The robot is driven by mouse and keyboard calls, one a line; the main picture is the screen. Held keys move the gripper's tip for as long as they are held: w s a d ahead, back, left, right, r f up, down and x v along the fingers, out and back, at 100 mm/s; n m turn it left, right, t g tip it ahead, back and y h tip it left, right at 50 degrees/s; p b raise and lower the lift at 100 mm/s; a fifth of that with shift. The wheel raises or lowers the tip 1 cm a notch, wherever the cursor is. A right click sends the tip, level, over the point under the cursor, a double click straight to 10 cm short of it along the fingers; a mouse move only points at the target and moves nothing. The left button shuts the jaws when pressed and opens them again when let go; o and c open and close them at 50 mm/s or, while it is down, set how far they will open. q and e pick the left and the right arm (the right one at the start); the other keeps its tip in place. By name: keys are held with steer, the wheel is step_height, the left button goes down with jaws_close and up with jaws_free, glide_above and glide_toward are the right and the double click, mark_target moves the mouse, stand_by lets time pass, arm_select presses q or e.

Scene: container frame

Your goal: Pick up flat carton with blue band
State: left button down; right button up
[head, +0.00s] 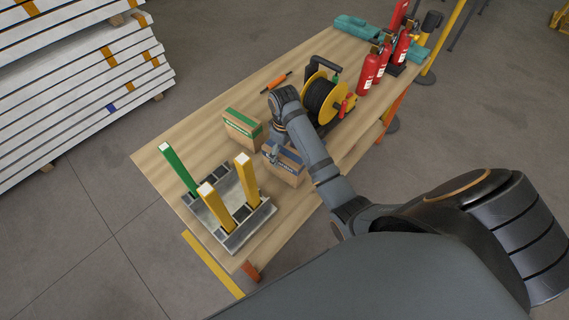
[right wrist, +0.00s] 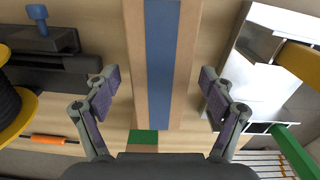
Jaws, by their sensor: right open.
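The flat carton with the blue band (head: 285,169) stands on the wooden table, partly hidden by my right gripper in the head view. In the right wrist view the carton (right wrist: 137,45) with its blue band lies between the open fingers. My right gripper (head: 272,154) is open over the carton; in the right wrist view its fingertips (right wrist: 160,85) are spread on either side with gaps and hold nothing. My left gripper is not in view.
A green-banded carton (head: 242,126) stands just behind and left. A metal frame (head: 247,220) with one green and two yellow posts is at the front left. A cable reel (head: 325,98) and red fire extinguishers (head: 367,75) stand to the right. An orange tool (head: 277,82) lies behind.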

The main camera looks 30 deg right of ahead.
steer(key=shift+f, duration=0.15)
jaws_close()
stand_by(0.4)
